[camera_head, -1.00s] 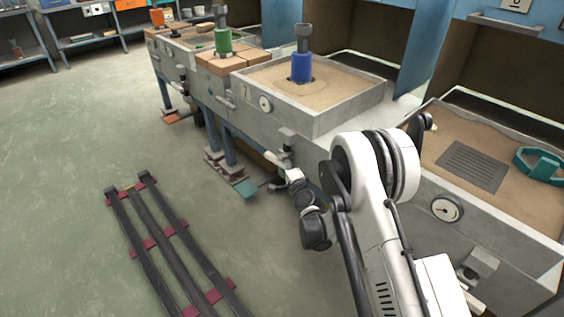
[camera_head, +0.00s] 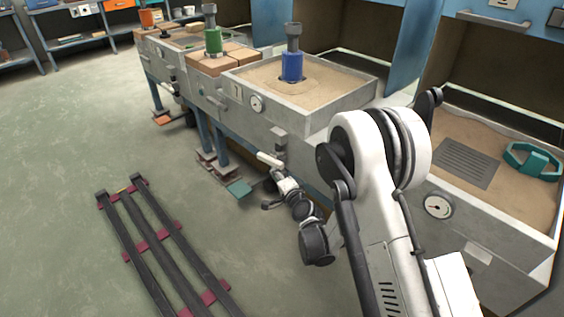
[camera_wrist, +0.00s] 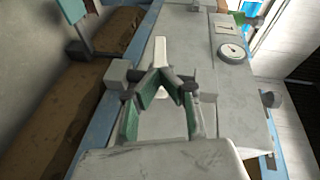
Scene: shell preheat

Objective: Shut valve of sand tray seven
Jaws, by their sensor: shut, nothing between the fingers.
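Sand tray seven (camera_head: 310,112) is a grey box of sand with a "7" plate (camera_head: 236,90) and a round gauge (camera_head: 257,104) on its front. The gauge also shows in the wrist view (camera_wrist: 232,53). My wrist partly hides this area in the head view.
A blue cylinder (camera_head: 292,66) stands in the tray's sand. Another sand tray (camera_head: 478,188) with a grate and a teal ring is at right. Dark rails (camera_head: 140,225) lie on the floor at left. Open floor lies in front of the trays.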

